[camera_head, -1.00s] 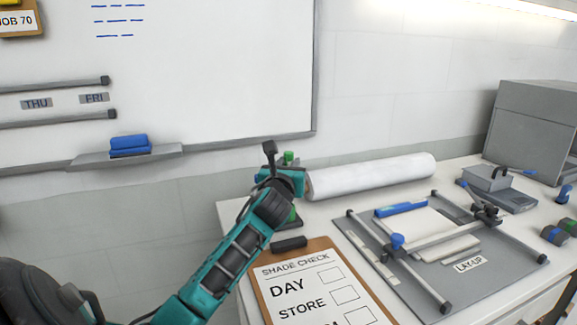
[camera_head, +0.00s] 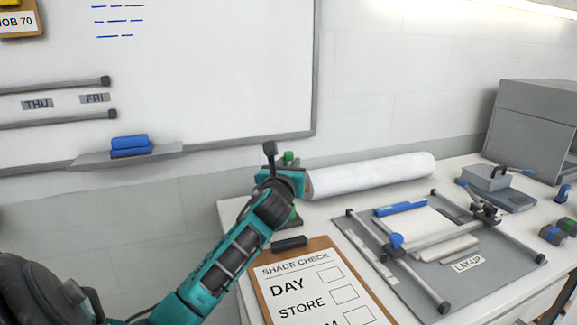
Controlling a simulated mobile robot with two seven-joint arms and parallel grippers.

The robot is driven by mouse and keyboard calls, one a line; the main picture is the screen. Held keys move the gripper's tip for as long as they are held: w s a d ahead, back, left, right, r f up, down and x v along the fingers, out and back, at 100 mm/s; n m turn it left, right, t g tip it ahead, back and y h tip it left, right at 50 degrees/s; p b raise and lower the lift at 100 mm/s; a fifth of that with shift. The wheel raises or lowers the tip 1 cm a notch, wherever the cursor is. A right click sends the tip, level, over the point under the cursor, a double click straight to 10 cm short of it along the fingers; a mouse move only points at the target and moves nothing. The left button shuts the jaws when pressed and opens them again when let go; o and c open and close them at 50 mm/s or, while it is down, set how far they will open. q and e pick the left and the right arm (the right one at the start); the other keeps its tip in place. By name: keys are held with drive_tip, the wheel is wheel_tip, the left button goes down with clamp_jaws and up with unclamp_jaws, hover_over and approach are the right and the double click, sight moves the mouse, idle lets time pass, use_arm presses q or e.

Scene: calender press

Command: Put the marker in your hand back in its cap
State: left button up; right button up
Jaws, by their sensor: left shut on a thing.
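My left gripper (camera_head: 285,176) is at the back left end of the white bench, beside the near end of the white roll. It is shut on the marker (camera_head: 289,157), whose green end shows just above the fingers. More green (camera_head: 293,214) shows below the gripper, behind my arm. I cannot tell whether this is the cap, or whether the marker touches it. My wrist and fingers hide most of this spot. My right gripper is not in view.
The white roll (camera_head: 375,174) lies along the back of the bench. A clipboard (camera_head: 333,275) with a shade check sheet is in front, a black block (camera_head: 289,243) at its top. A grey lay-up board (camera_head: 450,277) with a rail frame is to the right. The whiteboard (camera_head: 220,70) hangs behind.

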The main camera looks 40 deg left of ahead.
use_arm(q)
drive_tip(key=shift+f+b, duration=1.2)
drive_tip(key=shift+f, duration=0.95)
drive_tip(key=o, duration=1.1)
drive_tip(key=shift+c, duration=0.2)
drive_tip(key=shift+d, duration=0.1)
drive_tip(key=v, duration=1.2)
drive_tip(key=shift+s+p, duration=0.3)
drive_tip(key=shift+s, duration=0.15)
drive_tip(key=shift+d, duration=0.1)
